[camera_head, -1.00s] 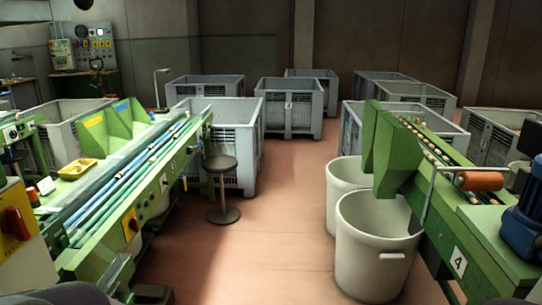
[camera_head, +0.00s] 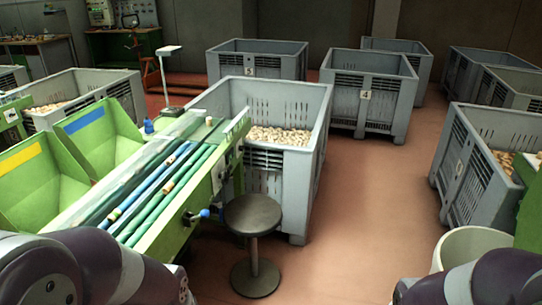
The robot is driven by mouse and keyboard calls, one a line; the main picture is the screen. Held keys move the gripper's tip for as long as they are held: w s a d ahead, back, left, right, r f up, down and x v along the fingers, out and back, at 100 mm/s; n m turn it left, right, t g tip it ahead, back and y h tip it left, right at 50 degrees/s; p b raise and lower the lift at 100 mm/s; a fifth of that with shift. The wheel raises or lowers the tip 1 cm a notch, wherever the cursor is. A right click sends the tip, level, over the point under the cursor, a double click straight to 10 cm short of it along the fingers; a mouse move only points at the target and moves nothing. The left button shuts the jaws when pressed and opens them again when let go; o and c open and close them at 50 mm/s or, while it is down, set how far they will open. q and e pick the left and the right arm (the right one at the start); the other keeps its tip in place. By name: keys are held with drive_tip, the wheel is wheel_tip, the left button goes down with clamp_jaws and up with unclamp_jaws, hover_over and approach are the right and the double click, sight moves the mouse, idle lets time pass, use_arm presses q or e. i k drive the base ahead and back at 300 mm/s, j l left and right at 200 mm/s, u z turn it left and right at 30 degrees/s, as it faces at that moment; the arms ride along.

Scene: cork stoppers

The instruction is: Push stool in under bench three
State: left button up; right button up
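The stool (camera_head: 253,214) has a round dark seat on a single post with a round base (camera_head: 255,277). It stands upright on the floor at the right side of a green bench (camera_head: 172,243) with blue and green rollers. The seat is beside the bench's edge, close to a blue-handled fitting. The bench's number is not readable in the head view now. Parts of my arms show at the bottom left and bottom right, but neither gripper is in view.
A grey crate (camera_head: 305,160) full of corks stands right behind the stool. More grey crates, one marked 4 (camera_head: 364,95), stand farther back and at the right. A white bin (camera_head: 470,245) is at the lower right. Red floor (camera_head: 365,200) is clear between the bench and the right side.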

sight(252, 216)
drive_tip(key=i+l+z, duration=0.1)
drive_tip(key=i, duration=0.85)
drive_tip(key=i+l+z, duration=0.1)
drive_tip(key=i, duration=0.85)
drive_tip(key=l, duration=0.1)
